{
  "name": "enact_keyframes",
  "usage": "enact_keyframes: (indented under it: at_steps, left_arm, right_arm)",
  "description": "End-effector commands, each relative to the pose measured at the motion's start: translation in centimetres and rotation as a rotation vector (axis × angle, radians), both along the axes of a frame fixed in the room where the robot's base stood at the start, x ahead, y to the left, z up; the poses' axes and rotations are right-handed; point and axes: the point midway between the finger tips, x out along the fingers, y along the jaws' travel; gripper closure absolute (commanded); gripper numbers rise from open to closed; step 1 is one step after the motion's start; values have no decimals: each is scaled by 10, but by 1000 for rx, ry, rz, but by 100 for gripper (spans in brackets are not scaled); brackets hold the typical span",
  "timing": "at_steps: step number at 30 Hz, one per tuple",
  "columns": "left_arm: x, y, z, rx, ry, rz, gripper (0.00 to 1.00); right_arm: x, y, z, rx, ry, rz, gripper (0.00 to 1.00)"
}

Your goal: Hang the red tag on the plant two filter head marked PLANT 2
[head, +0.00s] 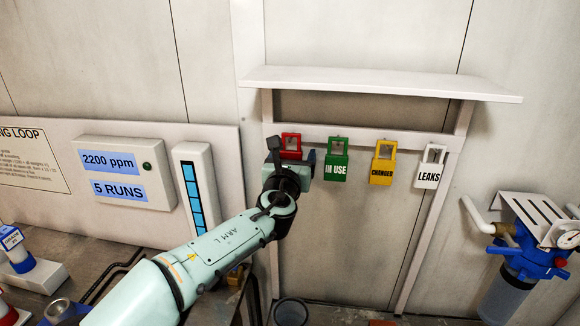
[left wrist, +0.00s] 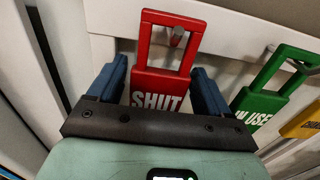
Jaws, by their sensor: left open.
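The red tag (head: 291,141) hangs by its loop on a peg of the white rack, leftmost in the row. In the left wrist view the red tag (left wrist: 158,85) reads SHUT. My left gripper (left wrist: 163,88) is open, one blue finger on each side of the tag's body; I cannot tell whether they touch it. In the head view my left gripper (head: 287,170) covers the tag's lower part. A blue filter head (head: 530,250) stands at the right; no PLANT 2 marking is readable on it. My right gripper is not in view.
Beside the red tag hang a green IN USE tag (head: 336,167), a yellow CHANGED tag (head: 382,171) and a white LEAKS tag (head: 429,175). A white shelf (head: 380,82) juts out above them. A display panel (head: 126,172) is on the left wall.

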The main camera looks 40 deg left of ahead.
Motion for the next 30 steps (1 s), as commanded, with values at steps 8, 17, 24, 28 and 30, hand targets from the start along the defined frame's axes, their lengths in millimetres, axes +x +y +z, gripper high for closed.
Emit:
enact_keyframes:
  at_steps: [8, 17, 24, 28, 30]
  left_arm:
    - [-40, -20, -3, 6, -5, 6, 18]
    - [-96, -52, -5, 3, -3, 5, 18]
    - [-116, -63, -5, 1, -2, 5, 18]
    - [-118, -65, -5, 0, -1, 4, 18]
    - [-117, -65, -5, 0, -1, 4, 18]
  right_arm:
    - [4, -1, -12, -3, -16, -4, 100]
    - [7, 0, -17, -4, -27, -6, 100]
    - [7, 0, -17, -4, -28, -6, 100]
    - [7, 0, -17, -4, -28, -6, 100]
    - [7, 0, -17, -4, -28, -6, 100]
